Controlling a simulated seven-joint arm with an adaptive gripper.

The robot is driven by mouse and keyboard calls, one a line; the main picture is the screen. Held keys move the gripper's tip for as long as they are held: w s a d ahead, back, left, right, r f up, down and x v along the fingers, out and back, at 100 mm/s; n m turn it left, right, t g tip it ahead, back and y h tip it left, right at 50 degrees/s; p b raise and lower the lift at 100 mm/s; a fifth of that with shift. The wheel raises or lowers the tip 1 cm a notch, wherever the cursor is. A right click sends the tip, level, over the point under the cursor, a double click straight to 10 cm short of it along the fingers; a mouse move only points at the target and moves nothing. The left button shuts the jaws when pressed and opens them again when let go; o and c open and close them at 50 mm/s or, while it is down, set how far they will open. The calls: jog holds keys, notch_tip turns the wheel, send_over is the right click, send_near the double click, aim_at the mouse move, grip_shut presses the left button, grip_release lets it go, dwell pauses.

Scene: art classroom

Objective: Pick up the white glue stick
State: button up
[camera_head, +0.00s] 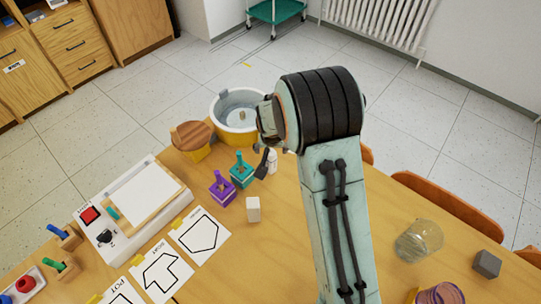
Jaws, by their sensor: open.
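A small white upright cylinder (273,162), which looks like the white glue stick, stands on the wooden table near its far edge. It is partly hidden by my arm. My gripper (265,164) points down beside it, with one dark finger visible just left of the cylinder. The other finger is hidden behind my arm. The gripper appears open and around or next to the cylinder; I cannot tell whether it touches it.
A teal block holder (243,175) and a purple one (222,194) stand close left of my gripper. A white block (253,209) stands nearer. A yellow-and-white bucket (237,116) is beyond.

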aim_at(271, 153)
jog(key=shift+x, duration=1.75)
jog(key=shift+s, duration=0.1)
grip_shut()
